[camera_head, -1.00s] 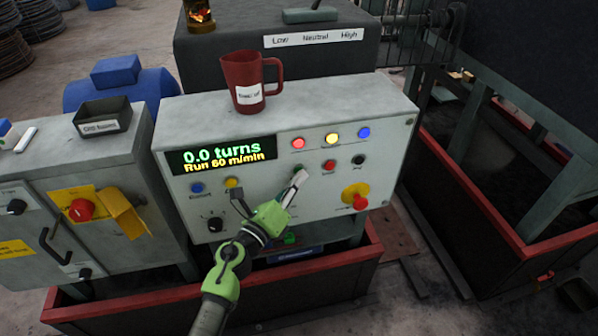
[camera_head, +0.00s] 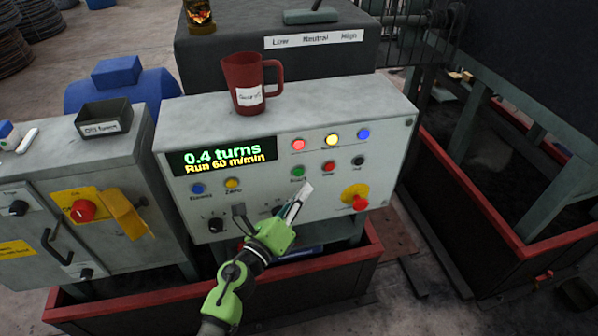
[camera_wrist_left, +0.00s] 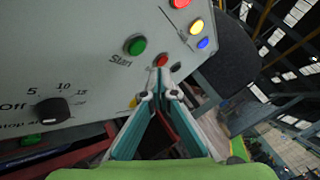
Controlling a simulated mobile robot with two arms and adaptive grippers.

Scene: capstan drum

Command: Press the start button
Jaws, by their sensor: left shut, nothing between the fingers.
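My right gripper is not in view.
A red stop button (camera_head: 328,166) is right of start, and a red emergency knob (camera_head: 360,202) on yellow sits further right. A black knob (camera_head: 216,225) is lower left. A dark red mug (camera_head: 241,75) stands on the panel top.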

